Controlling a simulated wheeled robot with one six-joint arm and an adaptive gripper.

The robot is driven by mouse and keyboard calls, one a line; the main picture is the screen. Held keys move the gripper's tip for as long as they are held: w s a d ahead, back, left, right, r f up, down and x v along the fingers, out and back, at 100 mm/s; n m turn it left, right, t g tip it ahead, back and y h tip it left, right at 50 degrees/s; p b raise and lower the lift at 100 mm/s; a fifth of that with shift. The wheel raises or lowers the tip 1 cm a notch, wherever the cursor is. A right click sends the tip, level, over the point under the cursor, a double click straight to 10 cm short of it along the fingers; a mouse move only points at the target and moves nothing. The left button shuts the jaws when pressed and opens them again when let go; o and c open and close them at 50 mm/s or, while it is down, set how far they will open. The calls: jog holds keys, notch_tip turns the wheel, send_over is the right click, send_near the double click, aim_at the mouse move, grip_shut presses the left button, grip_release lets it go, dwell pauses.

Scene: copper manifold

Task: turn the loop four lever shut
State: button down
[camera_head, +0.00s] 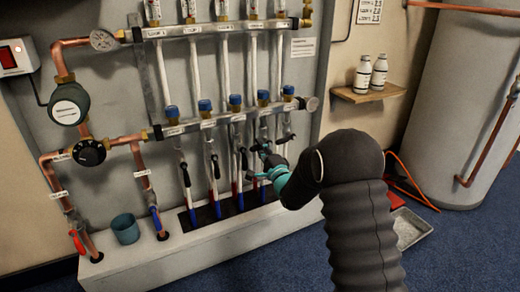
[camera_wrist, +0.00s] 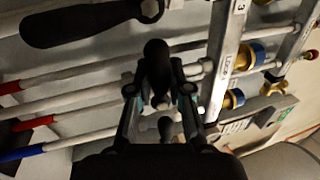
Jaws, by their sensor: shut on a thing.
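The black loop four lever (camera_wrist: 157,62) stands between my fingers in the wrist view, its rounded end toward the camera. In the head view the lever (camera_head: 261,147) is small and partly hidden by my gripper, below the fourth blue cap from the left. My gripper (camera_head: 262,166) is shut on it; in the wrist view the gripper (camera_wrist: 159,92) has one finger on each side of the lever. The lever's exact angle is hard to tell. The loop four valve body is mostly hidden.
A neighbouring black lever (camera_wrist: 85,22) lies close by at the upper left of the wrist view. Another lever (camera_head: 285,138) is just right of my gripper in the head view. The manifold's lower bar (camera_head: 220,119) runs above. A teal cup (camera_head: 125,229) stands on the ledge.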

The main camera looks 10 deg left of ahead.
jog(key=shift+w+r, duration=0.1)
jog(key=shift+r, duration=0.1)
jog(key=c, duration=1.1)
grip_release()
jog(key=shift+d, duration=0.1)
jog(key=shift+f, duration=0.1)
jog(key=shift+s, duration=0.25)
jog(key=v, duration=1.1)
jog(key=shift+s+d+f, duration=0.1)
jog(key=shift+s+d, duration=0.1)
jog(key=shift+d, duration=0.05)
